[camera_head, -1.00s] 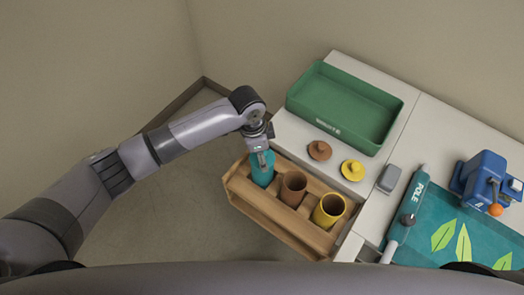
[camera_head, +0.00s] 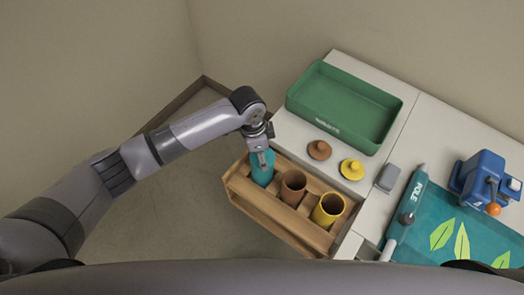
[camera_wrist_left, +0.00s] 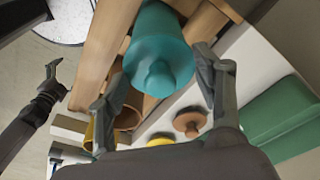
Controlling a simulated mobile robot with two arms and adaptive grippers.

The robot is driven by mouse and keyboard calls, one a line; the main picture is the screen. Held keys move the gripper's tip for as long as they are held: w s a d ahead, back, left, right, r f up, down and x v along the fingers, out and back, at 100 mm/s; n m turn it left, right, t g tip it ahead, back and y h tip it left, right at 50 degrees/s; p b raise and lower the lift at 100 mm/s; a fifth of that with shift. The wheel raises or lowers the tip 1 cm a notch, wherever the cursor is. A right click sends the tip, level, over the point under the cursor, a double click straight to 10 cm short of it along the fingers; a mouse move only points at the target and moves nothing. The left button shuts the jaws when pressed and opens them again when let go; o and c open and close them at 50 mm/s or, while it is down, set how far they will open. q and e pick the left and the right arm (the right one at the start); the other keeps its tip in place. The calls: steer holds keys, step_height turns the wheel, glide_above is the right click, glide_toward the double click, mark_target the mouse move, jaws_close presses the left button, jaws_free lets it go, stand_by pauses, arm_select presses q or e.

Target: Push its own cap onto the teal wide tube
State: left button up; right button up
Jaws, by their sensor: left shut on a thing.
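The teal wide tube (camera_head: 262,175) stands in the left compartment of the wooden rack (camera_head: 282,214). The teal cap (camera_wrist_left: 158,62), with a small round knob, sits at the tube's end in the left wrist view. Whether the cap is fully seated is hidden. My right gripper (camera_wrist_left: 56,77) shows small at the left of the left wrist view, its fingers apart and empty.
A brown tube (camera_head: 293,187) and a yellow tube (camera_head: 329,209) stand in the rack. A brown cap (camera_head: 319,150) and a yellow cap (camera_head: 352,169) lie on the white table. Behind is a green tray (camera_head: 345,108); rightward are a grey block (camera_head: 388,177) and a blue device (camera_head: 484,178).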

arm_select(q)
steer(key=o, duration=0.9)
steer(key=shift+c, duration=0.2)
steer(key=shift+o, duration=0.3)
steer(key=o, duration=0.3)
step_height(320, 180, up, 3)
steer(key=p, duration=0.3)
steer(key=shift+r, duration=0.2)
steer(key=shift+r+p, duration=1.25)
steer(key=shift+r, duration=0.05)
